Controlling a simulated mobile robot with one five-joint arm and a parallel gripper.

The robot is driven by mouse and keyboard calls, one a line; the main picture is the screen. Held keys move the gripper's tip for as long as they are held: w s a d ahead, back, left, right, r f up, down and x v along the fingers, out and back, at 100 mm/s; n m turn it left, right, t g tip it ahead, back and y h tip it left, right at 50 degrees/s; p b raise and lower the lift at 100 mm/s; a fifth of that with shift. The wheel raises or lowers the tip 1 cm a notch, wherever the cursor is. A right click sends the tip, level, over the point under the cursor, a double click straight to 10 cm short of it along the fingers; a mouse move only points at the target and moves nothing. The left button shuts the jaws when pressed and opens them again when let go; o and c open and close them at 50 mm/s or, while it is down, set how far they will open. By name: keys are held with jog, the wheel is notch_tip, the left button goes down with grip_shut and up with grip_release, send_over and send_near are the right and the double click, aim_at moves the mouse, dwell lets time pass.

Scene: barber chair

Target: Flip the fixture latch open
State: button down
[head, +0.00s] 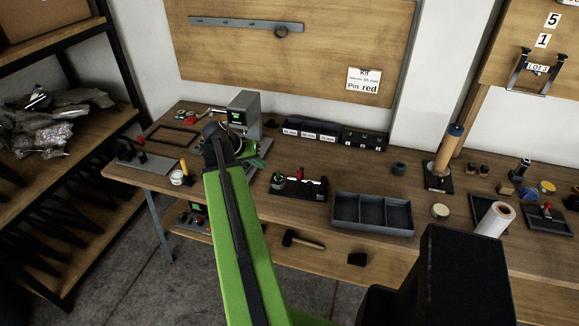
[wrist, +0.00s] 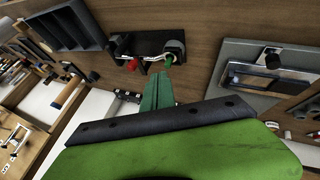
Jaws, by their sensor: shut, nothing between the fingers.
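A small black fixture (head: 298,188) with a red knob and a green part lies on the workbench, near the middle. In the wrist view the black fixture (wrist: 145,46) is just beyond my fingertips, with its red knob (wrist: 132,64), a pale metal loop (wrist: 156,58) and a dark round post. I cannot tell for sure which piece is the latch. My gripper (wrist: 159,74) has teal fingers, shut and empty, pointing at the loop and green part. Contact cannot be told. In the head view my gripper (head: 262,162) is behind the fixture's left end, partly hidden by my arm.
A grey divided tray (head: 372,213) lies right of the fixture, and labelled bins (head: 311,131) stand behind it. A grey machine (head: 243,112) stands at the back left. A hammer (head: 303,241) lies on the lower shelf. Bare bench shows between the fixture and the bins.

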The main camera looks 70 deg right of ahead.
jog(key=shift+s+d+r, duration=0.2)
jog(key=shift+s+d, duration=0.4)
jog(key=shift+s, duration=0.2)
jog(key=shift+f, duration=0.1)
jog(key=s+d+f+b, duration=0.6)
jog(key=s+f+b, duration=0.1)
jog(key=b, duration=0.1)
jog(key=shift+f, duration=0.4)
jog(key=shift+s, duration=0.1)
